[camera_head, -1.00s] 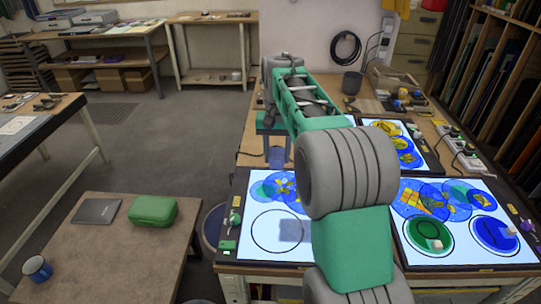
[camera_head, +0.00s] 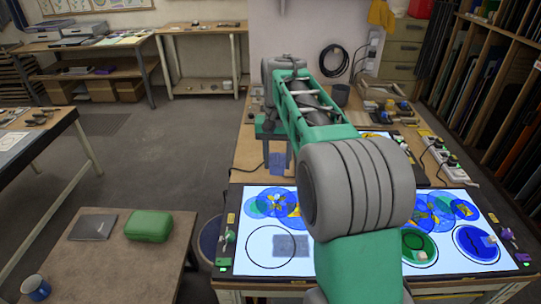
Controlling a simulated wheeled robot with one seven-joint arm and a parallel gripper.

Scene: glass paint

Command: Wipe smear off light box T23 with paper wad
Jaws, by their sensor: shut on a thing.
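My gripper (camera_head: 277,150) hangs at the far end of my arm, above the back of the bench, small and partly hidden by dark arm parts. It is shut on a bluish piece, apparently the paper wad (camera_head: 277,163), which is apart from the smear. The left light box (camera_head: 253,262) is lit white, with an outlined circle and overlapping blue discs. A grey-blue square smear (camera_head: 291,246) lies across the circle's right side. The box's right part is hidden behind my arm. I cannot read any T23 label.
The right light box (camera_head: 450,262) has green and blue discs with small pale blocks. A third box behind is mostly hidden. A low table (camera_head: 110,255) at left holds a green case (camera_head: 149,226) and a blue mug (camera_head: 35,285).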

